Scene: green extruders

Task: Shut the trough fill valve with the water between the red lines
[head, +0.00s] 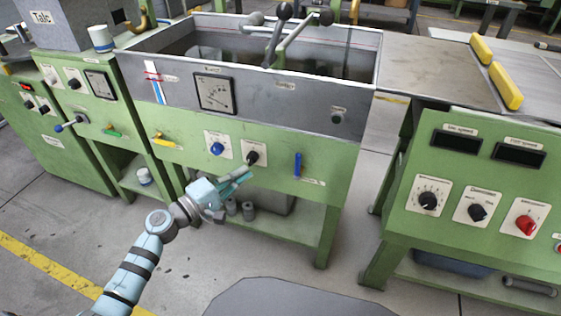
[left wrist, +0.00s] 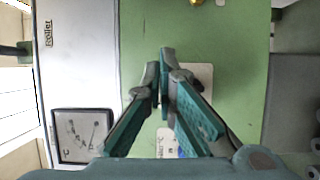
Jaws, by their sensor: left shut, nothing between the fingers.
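The grey trough (head: 335,90) is set in a green cabinet. On its front is a level gauge (head: 157,92), with a blue column and small red marks near its upper part; the exact level against them is too small to tell. Below sit a yellow lever handle (head: 161,140) and, farther right, an upright blue lever handle (head: 297,165); their labels are unreadable. My left gripper (head: 245,174) is shut and empty, just in front of the panel below a black knob (head: 252,157). In the left wrist view, its fingers (left wrist: 165,58) partly cover a white plate (left wrist: 203,76). My right gripper is out of view.
A dial (head: 215,94) and blue knob (head: 217,148) are on the front. Grey and black ball-ended levers (head: 284,12) stand over the trough. A second green console (head: 475,185) with knobs is at right. Open floor lies in front.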

